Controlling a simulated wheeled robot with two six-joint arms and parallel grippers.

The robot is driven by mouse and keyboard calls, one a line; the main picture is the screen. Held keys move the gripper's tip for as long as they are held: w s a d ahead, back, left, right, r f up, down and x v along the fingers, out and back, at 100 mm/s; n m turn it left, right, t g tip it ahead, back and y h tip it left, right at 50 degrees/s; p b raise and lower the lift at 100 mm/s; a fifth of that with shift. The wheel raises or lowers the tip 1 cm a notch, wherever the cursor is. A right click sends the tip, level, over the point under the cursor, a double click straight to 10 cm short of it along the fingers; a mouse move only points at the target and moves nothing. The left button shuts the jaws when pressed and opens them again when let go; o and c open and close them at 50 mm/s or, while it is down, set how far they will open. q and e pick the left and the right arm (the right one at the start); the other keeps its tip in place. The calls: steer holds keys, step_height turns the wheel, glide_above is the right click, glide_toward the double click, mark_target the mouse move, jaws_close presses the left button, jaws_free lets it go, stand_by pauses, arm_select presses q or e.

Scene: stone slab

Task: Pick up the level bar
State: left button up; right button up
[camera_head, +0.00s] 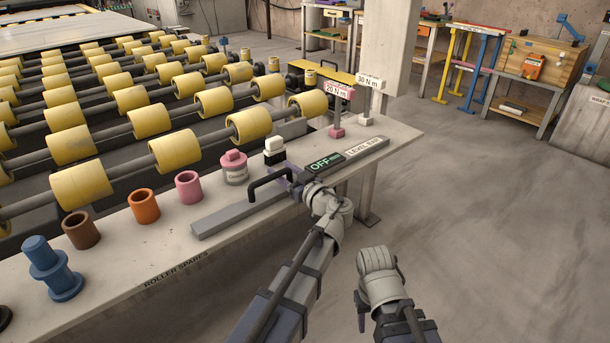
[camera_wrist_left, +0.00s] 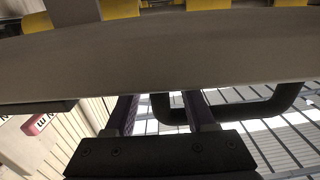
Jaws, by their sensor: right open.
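The level bar (camera_head: 228,213) is a long grey bar lying diagonally on the stone slab, with a black arched handle (camera_head: 266,183), a green "OFF" display and a "LEVEL BAR" label. My left gripper (camera_head: 291,176) is at the bar's middle, by the right end of the handle. In the left wrist view the bar (camera_wrist_left: 200,55) crosses the top, and the handle (camera_wrist_left: 255,112) arches below it. The two purple fingers (camera_wrist_left: 163,114) stand apart, with one handle leg showing between them. Contact cannot be told. My right gripper (camera_head: 361,312) hangs off the slab, empty and open.
Yellow rollers (camera_head: 172,150) lie behind. Two small signs (camera_head: 369,82) stand right. Floor at right is clear.

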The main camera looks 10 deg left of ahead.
arm_select(q)
jaws_close()
stand_by(1.2)
